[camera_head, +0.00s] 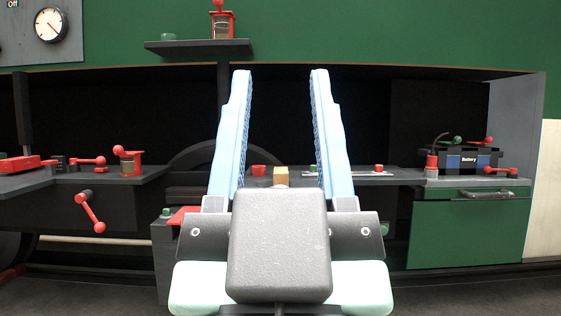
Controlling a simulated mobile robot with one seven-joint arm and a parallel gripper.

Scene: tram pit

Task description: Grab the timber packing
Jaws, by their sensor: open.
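A small tan wooden block (281,176), which looks like the timber packing, sits on the dark middle shelf. It shows between my gripper's two fingers, just above the top of the gripper's body, which hides what lies below it. My gripper (281,74) is open, its two light blue fingers pointing away with a wide gap between them. Nothing is between the fingertips. The block appears apart from both fingers, though I cannot tell how far beyond them it is.
A battery (468,160) stands on the green cabinet (466,235). Red-handled parts (130,160) sit on the left bench. An upper shelf (198,47) holds a red device.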

